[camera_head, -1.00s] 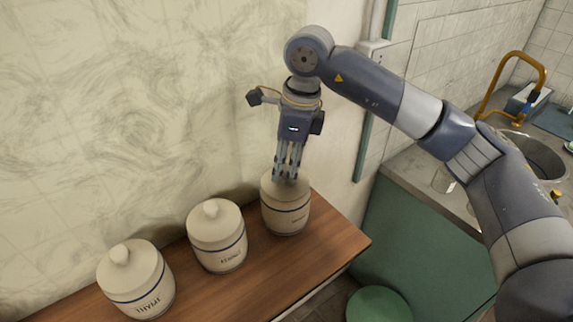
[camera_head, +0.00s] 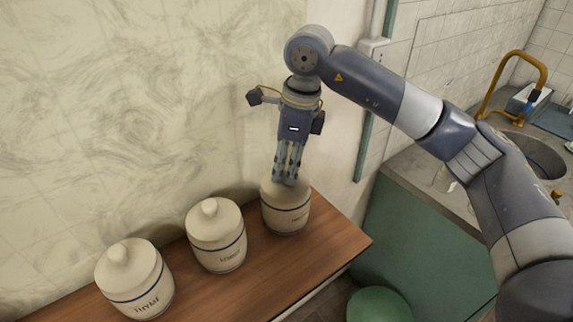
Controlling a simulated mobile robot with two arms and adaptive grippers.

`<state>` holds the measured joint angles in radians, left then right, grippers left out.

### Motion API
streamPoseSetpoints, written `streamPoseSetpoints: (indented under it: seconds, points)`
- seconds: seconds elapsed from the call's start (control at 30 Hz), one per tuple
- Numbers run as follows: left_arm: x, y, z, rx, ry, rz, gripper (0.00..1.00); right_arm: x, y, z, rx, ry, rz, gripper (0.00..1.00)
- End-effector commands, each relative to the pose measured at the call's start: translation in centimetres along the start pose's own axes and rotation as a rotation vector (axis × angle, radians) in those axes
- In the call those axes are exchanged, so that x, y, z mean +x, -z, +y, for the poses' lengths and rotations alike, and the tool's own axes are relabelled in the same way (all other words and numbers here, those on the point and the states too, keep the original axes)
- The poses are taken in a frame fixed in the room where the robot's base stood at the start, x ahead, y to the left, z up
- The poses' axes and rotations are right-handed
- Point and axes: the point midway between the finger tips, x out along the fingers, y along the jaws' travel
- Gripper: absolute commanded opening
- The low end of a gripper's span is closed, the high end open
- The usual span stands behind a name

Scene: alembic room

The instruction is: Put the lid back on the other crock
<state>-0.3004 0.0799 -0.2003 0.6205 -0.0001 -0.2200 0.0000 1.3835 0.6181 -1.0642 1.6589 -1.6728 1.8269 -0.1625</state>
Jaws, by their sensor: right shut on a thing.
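Three cream crocks with blue bands stand in a row on a wooden shelf top (camera_head: 335,245). The left crock (camera_head: 136,285), labelled THYME, has a knobbed lid (camera_head: 130,262) on it. The middle crock (camera_head: 217,240), its label too small to read surely, also wears a knobbed lid (camera_head: 212,222). My right gripper (camera_head: 286,180) points down at the top of the right crock (camera_head: 286,212). Its fingers are shut on the lid knob, which they hide. The right crock's lid (camera_head: 268,191) appears to sit on the crock. My left gripper is not in view.
To the right are a green cabinet (camera_head: 430,240), a counter with a sink (camera_head: 540,155) and an orange tap (camera_head: 515,75). A round green object (camera_head: 378,304) is below the shelf's right end.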

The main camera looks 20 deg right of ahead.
Motion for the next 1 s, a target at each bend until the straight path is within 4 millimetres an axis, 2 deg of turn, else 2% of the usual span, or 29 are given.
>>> streamPoseSetpoints:
  seconds: [0.23,0.27,0.33,1.0]
  points:
    - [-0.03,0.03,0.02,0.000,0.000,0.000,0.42,-0.05,-0.02,0.00,0.000,0.000,-0.001,0.00]
    - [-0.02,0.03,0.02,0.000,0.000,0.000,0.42,-0.05,-0.02,0.00,0.000,0.000,-0.001,0.29]
    - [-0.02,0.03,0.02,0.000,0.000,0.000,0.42,-0.04,-0.02,0.00,0.000,0.000,-0.001,0.45]
    - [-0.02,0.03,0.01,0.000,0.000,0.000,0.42,0.00,0.00,0.00,0.000,0.000,0.000,0.46]
